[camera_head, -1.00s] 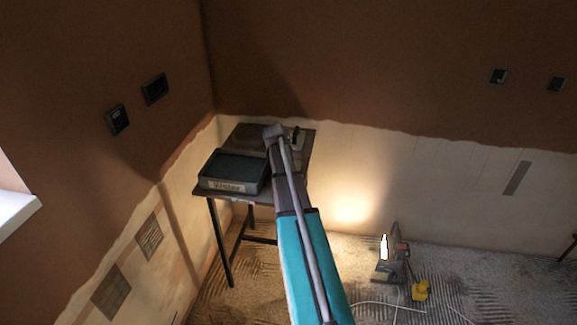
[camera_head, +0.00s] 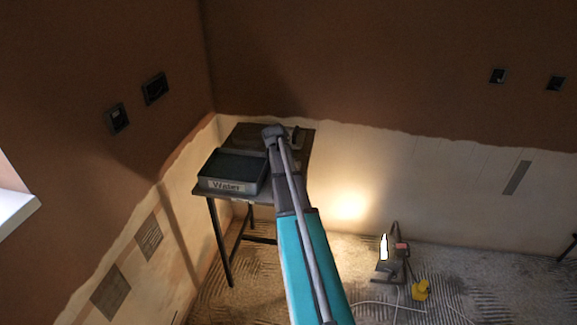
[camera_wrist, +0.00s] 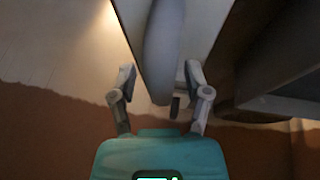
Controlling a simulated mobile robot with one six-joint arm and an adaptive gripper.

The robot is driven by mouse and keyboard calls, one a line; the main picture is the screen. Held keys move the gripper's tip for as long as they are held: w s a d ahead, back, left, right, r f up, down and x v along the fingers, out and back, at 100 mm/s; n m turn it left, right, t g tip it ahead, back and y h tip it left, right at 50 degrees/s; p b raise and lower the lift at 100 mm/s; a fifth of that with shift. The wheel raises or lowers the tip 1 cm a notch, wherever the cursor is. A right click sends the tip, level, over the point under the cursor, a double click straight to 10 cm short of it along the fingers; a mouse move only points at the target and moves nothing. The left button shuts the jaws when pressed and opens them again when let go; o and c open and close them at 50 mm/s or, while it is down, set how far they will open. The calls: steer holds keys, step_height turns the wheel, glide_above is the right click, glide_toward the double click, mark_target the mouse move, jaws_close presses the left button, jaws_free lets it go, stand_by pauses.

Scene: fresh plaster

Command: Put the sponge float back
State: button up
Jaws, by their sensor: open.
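My gripper (camera_wrist: 160,85) is open in the wrist view, one finger on each side of a long rounded grey handle. The handle seems to belong to the sponge float (camera_wrist: 206,22), whose pale flat plate lies behind it. I see a gap beside the handle on both sides; contact is not clear. In the head view the float (camera_head: 298,137) shows only as a small piece at the back right of the stand's dark top (camera_head: 312,150), just right of my wrist. My arm hides much of that spot.
A dark tray labelled Water (camera_head: 232,172) sits at the front left of the stand. Walls close in behind and to the left. A work lamp (camera_head: 391,255) and a yellow object (camera_head: 420,290) are on the floor at right, with a white cable.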

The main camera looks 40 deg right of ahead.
steer(key=p+v, duration=1.2)
steer(key=v, duration=0.2)
stand_by(0.4)
steer(key=shift+s, duration=0.15)
steer(key=shift+a, duration=0.1)
stand_by(0.5)
steer(key=s+a+f+n+y, duration=0.1)
steer(key=s+a+n, duration=0.3)
steer(key=a, duration=1.4)
steer(key=s+a+n+g+y, duration=0.1)
steer(key=s+a+n+y, duration=0.2)
steer(key=s+a, duration=0.7)
steer(key=a+n, duration=0.2)
steer(key=a, duration=0.7)
steer(key=shift+s+a+f+y, duration=0.15)
steer(key=shift+s+f+y, duration=0.25)
